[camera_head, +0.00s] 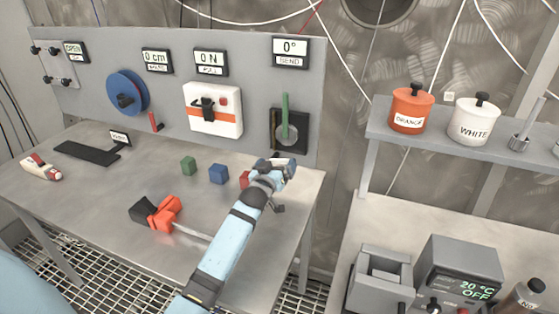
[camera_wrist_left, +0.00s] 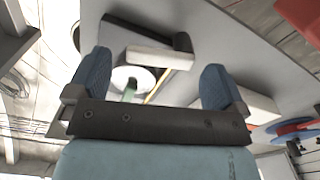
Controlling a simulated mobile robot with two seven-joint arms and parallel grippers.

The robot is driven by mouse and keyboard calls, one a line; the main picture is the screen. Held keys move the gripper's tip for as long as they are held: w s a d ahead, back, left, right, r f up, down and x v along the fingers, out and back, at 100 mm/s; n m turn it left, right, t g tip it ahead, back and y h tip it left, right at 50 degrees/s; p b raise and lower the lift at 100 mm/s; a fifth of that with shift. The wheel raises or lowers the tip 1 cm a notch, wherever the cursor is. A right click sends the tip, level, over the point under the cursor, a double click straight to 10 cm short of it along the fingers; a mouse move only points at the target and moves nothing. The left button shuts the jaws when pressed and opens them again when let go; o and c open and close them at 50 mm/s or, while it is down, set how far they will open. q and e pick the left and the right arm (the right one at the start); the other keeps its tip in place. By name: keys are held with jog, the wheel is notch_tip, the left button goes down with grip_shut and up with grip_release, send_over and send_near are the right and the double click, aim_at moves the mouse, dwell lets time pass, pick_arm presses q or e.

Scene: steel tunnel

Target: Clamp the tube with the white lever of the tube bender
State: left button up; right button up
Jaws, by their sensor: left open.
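The tube bender shows in the head view as a dark plate with a grey disc (camera_head: 293,138) and an upright green lever (camera_head: 285,108), low on the right of the panel. My left gripper (camera_head: 278,168) is open and empty, just below the bender, above the table's back right corner. In the left wrist view its two blue fingers (camera_wrist_left: 157,80) stand wide apart. A white bar (camera_wrist_left: 160,58), likely the white lever, lies beyond and between them, beside the pale disc (camera_wrist_left: 140,76). A thin yellowish line (camera_wrist_left: 152,92) runs near the disc; I cannot tell if it is the tube.
Green (camera_head: 188,165), blue (camera_head: 218,174) and red (camera_head: 244,179) cubes sit on the table left of my arm. A red-and-black tool (camera_head: 160,212) lies in front of them. A shelf (camera_head: 430,140) with orange and white pots is at right. The table's left middle is mostly clear.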

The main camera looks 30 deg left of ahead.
pick_arm(q)
jog(key=shift+x, duration=1.4)
jog(key=c, duration=0.9)
jog(key=shift+o, duration=0.2)
jog(key=shift+d+f+m+p, duration=0.1)
jog(key=shift+m+p, duration=0.2)
jog(key=shift+m, duration=0.4)
jog(key=shift+f+m, duration=0.25)
jog(key=shift+m, duration=0.65)
jog(key=o, duration=0.9)
jog(key=shift+d, duration=0.1)
jog(key=shift+c, duration=0.2)
